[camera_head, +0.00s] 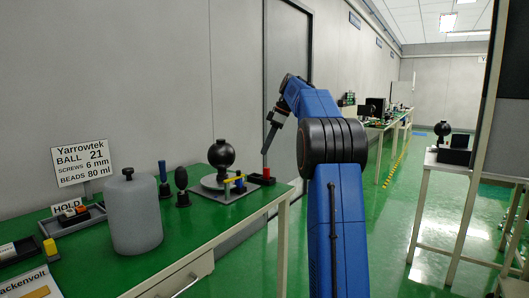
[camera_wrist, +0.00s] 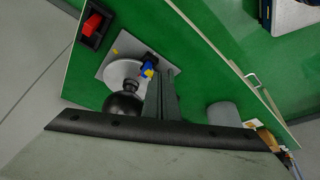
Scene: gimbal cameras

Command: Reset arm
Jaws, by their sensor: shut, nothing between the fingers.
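My blue arm rises in the middle of the head view and bends over to the left. My gripper (camera_head: 265,150) hangs from its end, pointing down, above and behind the far right corner of the green table. In the wrist view the fingers of my gripper (camera_wrist: 161,75) are together, with nothing seen between them. They overlap the view of the black ball (camera_wrist: 123,103) on its grey plate, but in the head view the gripper is apart from the ball (camera_head: 221,153).
The green-topped table (camera_head: 180,262) carries a grey canister (camera_head: 134,215), a sign (camera_head: 83,163), trays and a red block in a black holder (camera_head: 263,177). A wall and door stand close behind. A second table (camera_head: 450,160) is at right; green floor lies between.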

